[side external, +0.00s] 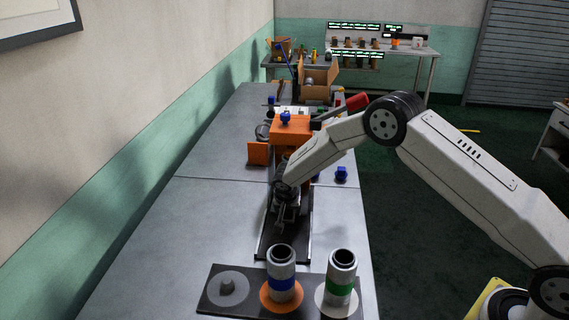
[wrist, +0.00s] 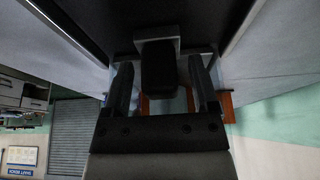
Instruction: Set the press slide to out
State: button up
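The press is an orange machine (side external: 291,133) in the middle of the bench, with a dark flat track (side external: 268,246) with pale rails running from it toward the camera. My gripper (side external: 281,226) is low over this track, in front of the orange body. In the wrist view, a dark block-like handle (wrist: 158,66) on a grey plate (wrist: 157,45), apparently the slide's, lies between the two fingers of my gripper (wrist: 162,85). The fingers are apart, with a visible gap on each side of the handle. In the side view my gripper and wrist hide the slide, so its position is unclear.
A black tray (side external: 210,296) stands at the near end with a blue-banded cylinder (side external: 282,284) and a green-banded cylinder (side external: 341,288). A red-handled lever (side external: 343,107) sticks out right of the press. A blue knob (side external: 341,173) sits at the right edge. The bench's left side is clear.

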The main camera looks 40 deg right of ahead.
grip_shut()
dwell(1.2)
